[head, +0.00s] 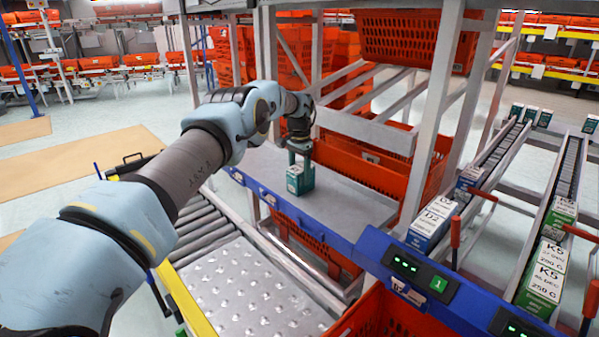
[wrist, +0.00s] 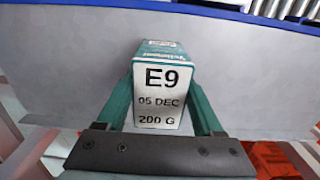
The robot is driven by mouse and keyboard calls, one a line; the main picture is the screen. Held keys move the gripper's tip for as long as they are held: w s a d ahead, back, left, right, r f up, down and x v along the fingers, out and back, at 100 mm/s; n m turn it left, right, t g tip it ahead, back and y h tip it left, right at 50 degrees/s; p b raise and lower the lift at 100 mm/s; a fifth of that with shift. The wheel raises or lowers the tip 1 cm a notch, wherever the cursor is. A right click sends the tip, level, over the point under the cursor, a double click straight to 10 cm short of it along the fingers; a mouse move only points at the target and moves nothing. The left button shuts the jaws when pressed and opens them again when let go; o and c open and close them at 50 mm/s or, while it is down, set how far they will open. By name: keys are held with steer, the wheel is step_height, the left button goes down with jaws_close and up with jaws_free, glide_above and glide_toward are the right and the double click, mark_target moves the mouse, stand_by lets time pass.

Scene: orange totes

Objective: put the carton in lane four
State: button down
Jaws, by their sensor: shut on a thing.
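The carton (head: 294,181) is small, teal-green and white, and stands on the grey metal shelf (head: 345,205) in the head view. In the wrist view the carton (wrist: 158,92) shows a white face printed "E9, 05 DEC, 200 G". My gripper (head: 301,172) reaches down from above with its green fingers on either side of the carton. In the wrist view my gripper (wrist: 160,110) is shut on it. I cannot tell whether the carton touches the shelf. Sloped lanes with cartons run at the right; no lane marked four is readable.
Blue-white D2 cartons (head: 432,222) and green-white K5 cartons (head: 545,275) fill lanes. A metal upright (head: 437,110) and orange totes (head: 405,35) stand beyond. The shelf right of the carton is clear.

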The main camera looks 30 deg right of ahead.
steer(key=shift+c, duration=0.2)
jaws_free()
